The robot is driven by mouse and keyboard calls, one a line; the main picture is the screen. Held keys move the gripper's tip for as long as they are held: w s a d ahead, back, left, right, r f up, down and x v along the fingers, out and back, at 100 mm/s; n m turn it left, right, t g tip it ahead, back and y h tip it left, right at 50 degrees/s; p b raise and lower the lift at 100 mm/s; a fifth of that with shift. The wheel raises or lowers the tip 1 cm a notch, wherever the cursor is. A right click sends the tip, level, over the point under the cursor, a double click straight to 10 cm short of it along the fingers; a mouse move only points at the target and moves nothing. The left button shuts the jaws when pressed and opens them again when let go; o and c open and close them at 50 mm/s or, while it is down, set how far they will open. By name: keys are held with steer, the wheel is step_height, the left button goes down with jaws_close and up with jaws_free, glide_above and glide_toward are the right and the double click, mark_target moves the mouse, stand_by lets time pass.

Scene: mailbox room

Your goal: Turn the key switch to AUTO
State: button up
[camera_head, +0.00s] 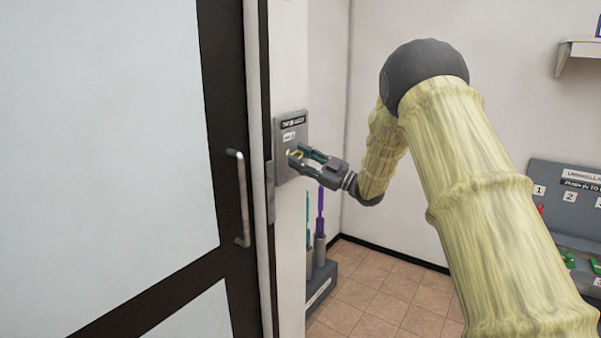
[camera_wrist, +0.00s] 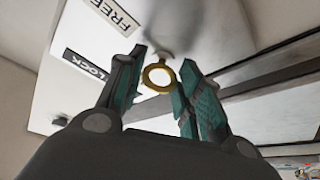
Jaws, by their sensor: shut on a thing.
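A grey switch plate (camera_head: 283,170) is fixed to the wall strip beside the door, with a dark label at its top and a small white label below it. In the wrist view, the key (camera_wrist: 147,78) shows as a brass ring on a pale switch face with the labels FREE (camera_wrist: 115,14) and LOCK (camera_wrist: 86,65). No AUTO label can be read. My gripper (camera_head: 297,154) is at the plate. The key's shaft is mostly hidden.
A glazed door (camera_head: 110,130) with a dark frame and a vertical handle (camera_head: 240,198) stands left of the plate. A grey stand (camera_head: 319,283) with umbrella-like purple and teal items is below my gripper. A numbered panel (camera_head: 541,178) is at the right. Tiled floor between is clear.

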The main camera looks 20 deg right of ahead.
steer(key=n+g+b, duration=0.1)
steer(key=n+b, duration=0.2)
steer(key=n, duration=0.1)
steer(key=n+g+b, duration=0.2)
steer(key=n+b, duration=0.2)
steer(key=shift+f, duration=0.15)
steer(key=n+b, duration=0.1)
steer(key=n+g+b, duration=0.1)
steer(key=n+b, duration=0.1)
steer(key=n+g+h+b, duration=0.1)
steer(key=n+b, duration=0.1)
steer(key=shift+d+r, duration=0.1)
steer(key=shift+r, duration=0.15)
steer(key=o, duration=1)
steer(key=shift+r, duration=0.1)
steer(key=v, duration=1.2)
steer(key=shift+d, duration=0.1)
